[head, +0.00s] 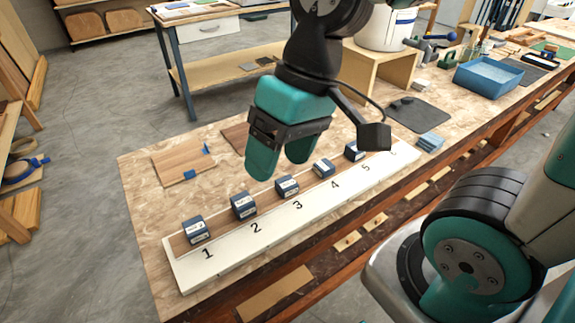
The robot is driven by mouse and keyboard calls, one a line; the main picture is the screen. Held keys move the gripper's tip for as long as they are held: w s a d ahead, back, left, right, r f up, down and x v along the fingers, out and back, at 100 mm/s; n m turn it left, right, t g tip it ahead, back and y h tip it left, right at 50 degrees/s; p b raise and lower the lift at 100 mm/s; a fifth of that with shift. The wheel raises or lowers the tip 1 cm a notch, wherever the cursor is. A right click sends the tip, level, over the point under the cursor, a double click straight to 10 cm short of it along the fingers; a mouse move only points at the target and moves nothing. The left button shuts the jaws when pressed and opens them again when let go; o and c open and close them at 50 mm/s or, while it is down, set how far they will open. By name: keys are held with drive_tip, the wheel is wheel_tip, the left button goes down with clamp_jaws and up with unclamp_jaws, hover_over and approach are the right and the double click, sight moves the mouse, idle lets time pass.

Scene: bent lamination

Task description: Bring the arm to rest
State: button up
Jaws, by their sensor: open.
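My gripper (274,172) hangs over the workbench (140,204), with its two teal fingers spread and nothing visible between them. It appears above and behind the row of small dark blue blocks. A white numbered board (215,268) lies along the bench's front edge, with the numbers 1 to 5 readable. The dark blocks with pale labels sit in a row on its wooden strip: one by 1 (197,230), one by 2 (244,206), one by 3 (287,187), one by 4 (323,168) and one by 5 (353,151). The board's far end is partly hidden by my arm's camera part.
A wooden panel with blue clamps (182,167) lies behind the board. A blue tray (488,77), a dark mat (420,115) and a white bucket (386,28) on a wooden stand are farther right. A side table (215,60) stands behind.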

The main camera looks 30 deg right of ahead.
drive_tip(key=shift+s+a+r+n+p, duration=0.2)
drive_tip(key=shift+s+a+r+n, duration=0.1)
drive_tip(key=shift+s+n, duration=0.3)
drive_tip(key=shift+s+a+r+n+p, duration=0.15)
drive_tip(key=shift+s+a+r+n, duration=0.1)
drive_tip(key=shift+s+n, duration=0.35)
drive_tip(key=shift+s+a+r+n+p, duration=0.2)
drive_tip(key=shift+s+a+r+n, duration=0.1)
drive_tip(key=shift+s+n, duration=0.3)
